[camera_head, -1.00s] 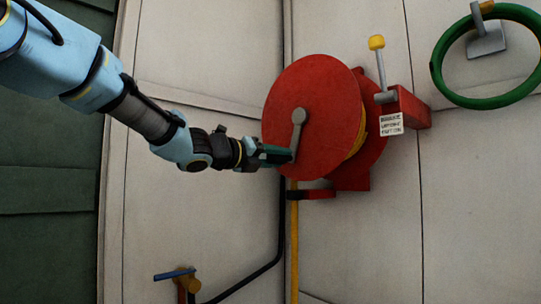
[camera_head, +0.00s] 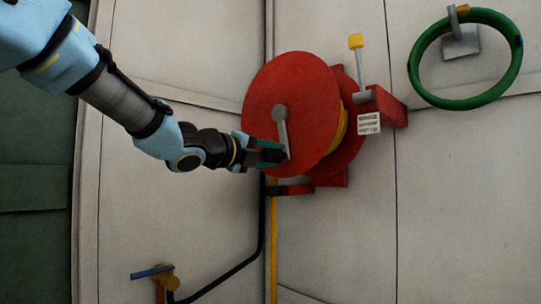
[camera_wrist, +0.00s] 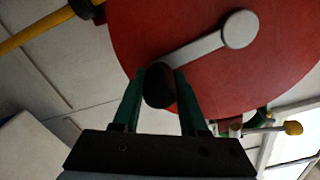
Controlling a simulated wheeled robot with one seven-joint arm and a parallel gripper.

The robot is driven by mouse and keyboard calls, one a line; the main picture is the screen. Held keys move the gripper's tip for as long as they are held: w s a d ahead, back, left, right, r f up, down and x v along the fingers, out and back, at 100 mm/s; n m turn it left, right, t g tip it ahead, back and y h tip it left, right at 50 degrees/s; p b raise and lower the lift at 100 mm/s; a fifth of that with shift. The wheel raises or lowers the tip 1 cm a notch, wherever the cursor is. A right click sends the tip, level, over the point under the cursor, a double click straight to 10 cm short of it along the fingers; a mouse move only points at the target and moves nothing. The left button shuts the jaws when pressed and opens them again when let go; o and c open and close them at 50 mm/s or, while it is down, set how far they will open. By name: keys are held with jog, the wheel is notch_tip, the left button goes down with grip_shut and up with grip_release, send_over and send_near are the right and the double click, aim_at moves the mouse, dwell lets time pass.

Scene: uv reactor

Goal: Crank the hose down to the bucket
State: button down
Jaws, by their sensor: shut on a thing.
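A red hose reel (camera_head: 295,105) is mounted on the wall, with yellow hose (camera_head: 337,128) wound between its discs. A grey crank arm (camera_head: 282,125) runs from the hub down to a dark knob at its lower end. My gripper (camera_head: 272,155) is shut on the dark crank knob (camera_wrist: 159,85), with its green fingers on either side of it in the wrist view. In the wrist view the crank arm (camera_wrist: 195,48) runs up and right from the knob to the hub. The hose (camera_head: 273,245) hangs straight down below the reel and leaves the picture. No bucket is in view.
A grey lever with a yellow knob (camera_head: 355,42) and a white label (camera_head: 369,124) sit right of the reel. A green hose ring (camera_head: 514,50) hangs at the upper right. A blue-handled tap (camera_head: 152,271) and black pipe (camera_head: 240,262) are low on the wall.

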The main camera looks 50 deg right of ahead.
jog(key=shift+c, duration=2.2)
grip_release()
jog(key=shift+a, duration=0.1)
jog(key=a+b, duration=0.1)
jog(key=a, duration=0.9)
jog(key=shift+w+a+b, duration=0.3)
jog(key=shift+a+b, duration=0.05)
